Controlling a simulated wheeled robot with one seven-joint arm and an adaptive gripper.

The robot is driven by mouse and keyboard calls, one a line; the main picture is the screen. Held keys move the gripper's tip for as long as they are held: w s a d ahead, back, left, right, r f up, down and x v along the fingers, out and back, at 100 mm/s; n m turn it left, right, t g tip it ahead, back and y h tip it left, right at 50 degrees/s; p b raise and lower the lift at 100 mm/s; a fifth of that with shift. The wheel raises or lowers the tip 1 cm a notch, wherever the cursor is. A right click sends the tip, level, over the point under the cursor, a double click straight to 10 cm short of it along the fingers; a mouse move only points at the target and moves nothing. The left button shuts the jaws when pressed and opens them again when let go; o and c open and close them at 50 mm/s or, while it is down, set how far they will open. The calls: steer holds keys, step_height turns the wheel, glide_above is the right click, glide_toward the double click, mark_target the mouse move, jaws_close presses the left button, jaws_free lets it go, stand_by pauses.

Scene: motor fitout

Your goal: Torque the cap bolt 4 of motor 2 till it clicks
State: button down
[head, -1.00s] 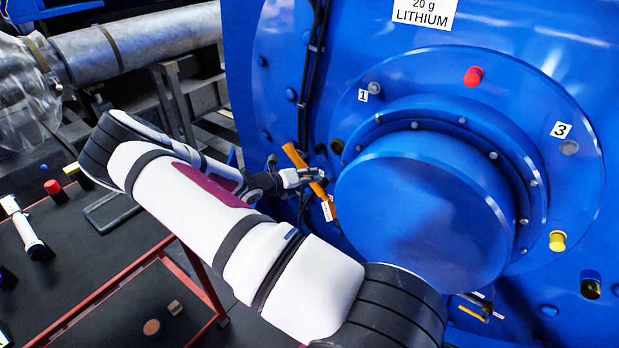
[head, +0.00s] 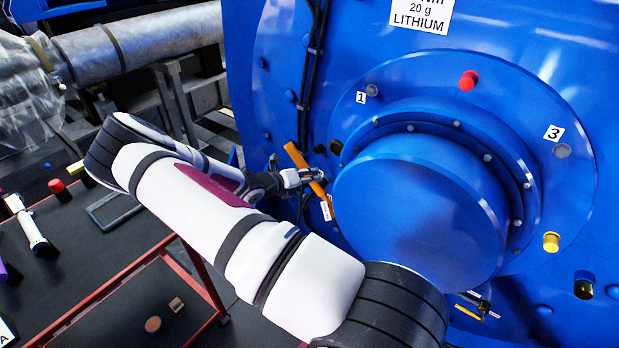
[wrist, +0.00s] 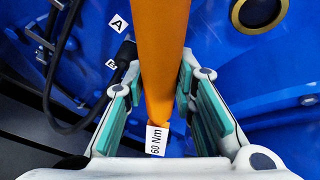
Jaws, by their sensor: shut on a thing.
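My gripper (head: 314,176) is shut on an orange torque wrench (head: 295,157), beside the left edge of the round blue cap of the motor (head: 418,215). The wrench is tilted and carries a white tag, which reads "60 Nm" in the wrist view (wrist: 156,140). There the orange wrench (wrist: 165,55) runs up between the teal-padded fingers of my gripper (wrist: 160,90). Bolt 1 (head: 372,90) and bolt 3 (head: 562,151) show beside their number labels. I see no label 4, and cannot tell whether the wrench touches a bolt.
Black cables (head: 309,75) run down the motor left of the cap. Red (head: 468,80) and yellow (head: 551,242) plugs stick out of its face. A dark table with a red frame (head: 165,250) stands at lower left. The wrist view shows a brass-ringed hole (wrist: 285,14) and a connector (wrist: 127,52).

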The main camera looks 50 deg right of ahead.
steer(key=shift+s+d+r+p, duration=0.1)
steer(key=shift+s+r+p, duration=0.35)
steer(key=shift+p, duration=0.5)
steer(key=a, duration=0.7)
steer(key=shift+s, duration=0.2)
stand_by(0.5)
steer(key=s+a+b, duration=0.1)
steer(key=s+a, duration=0.1)
steer(key=a, duration=2.3)
steer(key=shift+f, duration=0.1)
stand_by(0.3)
